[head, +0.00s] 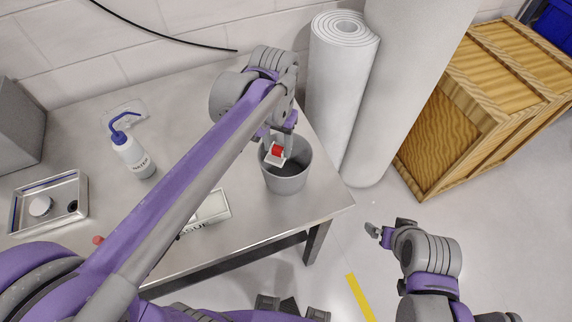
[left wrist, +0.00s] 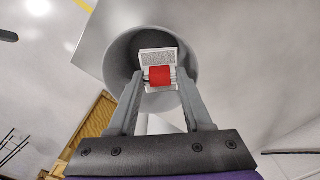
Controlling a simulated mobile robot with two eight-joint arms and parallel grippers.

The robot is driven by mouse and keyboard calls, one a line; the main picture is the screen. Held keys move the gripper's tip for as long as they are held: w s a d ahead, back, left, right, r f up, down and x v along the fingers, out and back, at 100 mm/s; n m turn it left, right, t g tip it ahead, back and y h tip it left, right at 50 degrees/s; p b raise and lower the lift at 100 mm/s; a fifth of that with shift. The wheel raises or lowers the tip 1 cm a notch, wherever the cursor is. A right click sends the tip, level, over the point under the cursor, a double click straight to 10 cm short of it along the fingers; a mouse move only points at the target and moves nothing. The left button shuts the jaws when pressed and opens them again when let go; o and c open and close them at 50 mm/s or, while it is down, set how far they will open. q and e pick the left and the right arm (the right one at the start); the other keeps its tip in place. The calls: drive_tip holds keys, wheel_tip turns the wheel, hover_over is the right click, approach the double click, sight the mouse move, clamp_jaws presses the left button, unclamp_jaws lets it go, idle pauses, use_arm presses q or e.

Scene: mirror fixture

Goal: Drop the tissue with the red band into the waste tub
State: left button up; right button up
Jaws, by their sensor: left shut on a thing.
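The tissue with the red band (head: 277,154) is white with a red strip around its middle. My left gripper (head: 278,146) is shut on it and holds it over the mouth of the grey waste tub (head: 286,184). In the left wrist view the red band (left wrist: 160,77) sits between the fingertips of the left gripper (left wrist: 160,84), with the round tub (left wrist: 120,58) behind it. I cannot tell whether the tissue is above or just below the rim. My right gripper (head: 374,231) is at the lower right, clear of the table; its jaws are too small to judge.
The tub stands near the right end of the metal table (head: 255,226). A wash bottle (head: 133,156), a metal tray (head: 49,203) and a box (head: 212,207), partly behind my left arm, share the table. A rolled mat (head: 340,90) and wooden crate (head: 450,130) stand right.

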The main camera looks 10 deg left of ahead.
use_arm(q)
drive_tip(key=o, duration=1.3)
drive_tip(key=shift+w, duration=0.1)
drive_tip(key=shift+c, duration=0.2)
drive_tip(key=shift+r, duration=0.1)
wheel_tip(320, 180, up, 11)
drive_tip(key=shift+p, duration=0.3)
drive_tip(key=shift+f, duration=0.2)
